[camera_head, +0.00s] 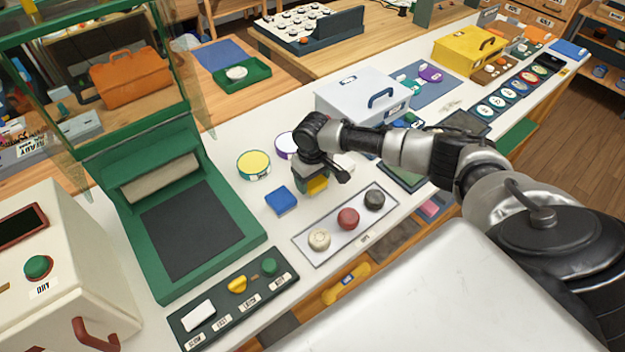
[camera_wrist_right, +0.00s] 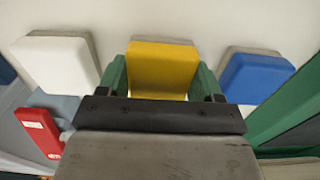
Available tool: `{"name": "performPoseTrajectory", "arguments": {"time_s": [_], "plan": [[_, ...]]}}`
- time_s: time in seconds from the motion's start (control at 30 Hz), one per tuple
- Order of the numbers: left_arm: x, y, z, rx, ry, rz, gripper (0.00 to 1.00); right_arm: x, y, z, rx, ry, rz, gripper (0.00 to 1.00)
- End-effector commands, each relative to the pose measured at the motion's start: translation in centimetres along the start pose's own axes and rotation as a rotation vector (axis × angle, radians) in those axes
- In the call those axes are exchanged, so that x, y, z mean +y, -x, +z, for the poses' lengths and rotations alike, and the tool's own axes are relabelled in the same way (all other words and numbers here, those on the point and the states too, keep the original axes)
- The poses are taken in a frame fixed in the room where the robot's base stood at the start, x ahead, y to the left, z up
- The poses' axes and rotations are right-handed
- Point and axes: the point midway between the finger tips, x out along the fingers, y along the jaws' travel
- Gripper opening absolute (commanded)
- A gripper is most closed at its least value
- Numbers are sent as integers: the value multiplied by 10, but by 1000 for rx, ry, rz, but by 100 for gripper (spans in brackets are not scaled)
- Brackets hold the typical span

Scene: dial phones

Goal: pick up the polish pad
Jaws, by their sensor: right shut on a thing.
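My right gripper (camera_head: 314,178) reaches down to the white counter, and its fingers are closed on the sides of a yellow pad (camera_head: 317,185). In the right wrist view the yellow pad (camera_wrist_right: 163,68) sits between the green-faced fingers (camera_wrist_right: 162,82). A blue pad (camera_head: 281,200) lies to its left in the head view and also shows in the right wrist view (camera_wrist_right: 255,76). A white pad (camera_wrist_right: 58,62) is on the other side, partly hidden behind the gripper in the head view. I cannot read which pad is labelled polish. My left gripper is out of view.
A grey tray (camera_head: 305,245) with cream, red and black round pieces lies in front. A green machine (camera_head: 110,160) stands left. A yellow-topped round tin (camera_head: 253,164) is behind the blue pad. A pale blue box (camera_head: 350,98) stands behind my right arm.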

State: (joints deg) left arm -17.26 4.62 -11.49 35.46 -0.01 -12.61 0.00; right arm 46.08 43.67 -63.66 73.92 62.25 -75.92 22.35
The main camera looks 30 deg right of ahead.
Motion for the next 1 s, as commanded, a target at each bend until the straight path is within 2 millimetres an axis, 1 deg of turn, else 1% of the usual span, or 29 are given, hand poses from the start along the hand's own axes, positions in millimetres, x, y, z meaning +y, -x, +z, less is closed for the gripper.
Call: {"name": "performPoseTrajectory", "arguments": {"time_s": [0.17,0.27,0.33,0.37,0.4,0.7,0.83,1.0], "plan": [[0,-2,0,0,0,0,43,0,11,-1,3,1,-1,41],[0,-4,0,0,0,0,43,1,25,-1,5,0,0,41],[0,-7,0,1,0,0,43,0,39,-1,6,0,0,41],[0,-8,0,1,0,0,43,-3,44,-3,7,3,-2,41],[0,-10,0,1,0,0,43,-14,47,-7,6,6,-5,41],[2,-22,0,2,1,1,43,-75,87,-32,6,3,-4,41],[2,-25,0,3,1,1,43,-93,99,-39,4,2,-2,41],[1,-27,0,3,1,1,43,-105,108,-44,2,0,0,41]]}}
